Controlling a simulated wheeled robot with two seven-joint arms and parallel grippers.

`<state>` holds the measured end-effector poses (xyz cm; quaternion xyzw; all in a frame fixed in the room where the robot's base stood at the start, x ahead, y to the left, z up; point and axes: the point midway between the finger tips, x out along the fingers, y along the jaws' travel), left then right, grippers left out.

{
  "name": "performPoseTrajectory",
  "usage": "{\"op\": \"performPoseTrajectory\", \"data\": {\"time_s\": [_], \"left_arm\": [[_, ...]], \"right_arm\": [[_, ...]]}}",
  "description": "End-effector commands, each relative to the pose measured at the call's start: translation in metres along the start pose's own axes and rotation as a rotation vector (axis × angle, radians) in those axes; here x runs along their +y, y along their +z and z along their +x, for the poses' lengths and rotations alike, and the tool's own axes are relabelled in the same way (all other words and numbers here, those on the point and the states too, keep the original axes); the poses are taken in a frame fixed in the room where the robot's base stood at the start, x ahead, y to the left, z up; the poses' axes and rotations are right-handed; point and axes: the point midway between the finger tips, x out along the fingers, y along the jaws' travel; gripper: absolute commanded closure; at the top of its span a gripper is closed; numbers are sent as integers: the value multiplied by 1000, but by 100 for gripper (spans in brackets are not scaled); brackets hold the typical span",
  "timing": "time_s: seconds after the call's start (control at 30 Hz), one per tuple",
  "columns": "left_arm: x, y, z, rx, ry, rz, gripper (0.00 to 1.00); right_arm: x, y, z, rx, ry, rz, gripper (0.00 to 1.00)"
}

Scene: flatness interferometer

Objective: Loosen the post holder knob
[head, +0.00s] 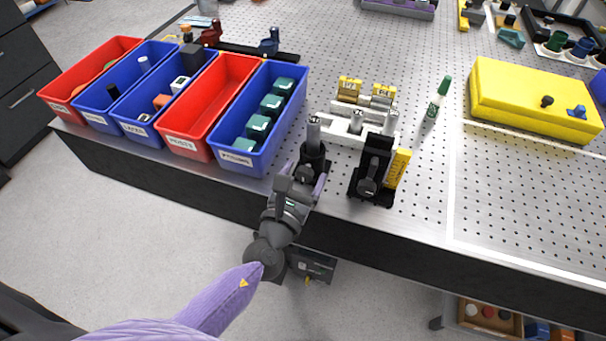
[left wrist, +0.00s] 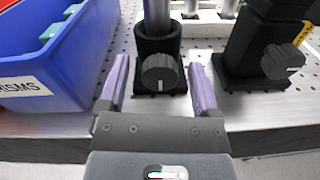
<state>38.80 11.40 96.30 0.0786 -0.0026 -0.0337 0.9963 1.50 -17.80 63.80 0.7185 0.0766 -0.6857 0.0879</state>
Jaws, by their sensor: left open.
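The post holder (head: 313,153) is a black cylinder on a black base, with a steel post (head: 314,128) standing upright in it, near the table's front edge. In the left wrist view, its black ribbed knob (left wrist: 160,72) faces me and bears a white mark. My left gripper (head: 304,184) is open in front of the post holder. In the left wrist view, its two purple fingers (left wrist: 160,85) stand apart, one on each side of the knob, with visible gaps. The right gripper is not in view.
A blue bin labelled for prisms (head: 230,158) stands close to the left. A black mount with its own knob (head: 372,172) and a yellow scale (head: 398,168) stands close to the right. White rail pieces (head: 345,137) lie behind. The perforated tabletop farther right (head: 500,190) is clear.

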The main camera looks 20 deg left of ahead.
Motion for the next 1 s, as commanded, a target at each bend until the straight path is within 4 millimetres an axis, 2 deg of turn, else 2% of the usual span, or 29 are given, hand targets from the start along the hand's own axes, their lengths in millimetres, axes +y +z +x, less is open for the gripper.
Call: {"op": "performPoseTrajectory", "data": {"time_s": [0.07,0.4,0.47,0.77,1.0], "left_arm": [[0,0,0,0,0,0,19],[0,0,0,0,0,-1,88],[0,0,0,0,0,-1,100],[0,-1,0,-1,0,-26,100],[0,-2,-1,-5,1,-155,100]], "right_arm": [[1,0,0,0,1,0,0],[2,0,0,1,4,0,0],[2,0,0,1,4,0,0],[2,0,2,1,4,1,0],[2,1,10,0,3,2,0]]}}
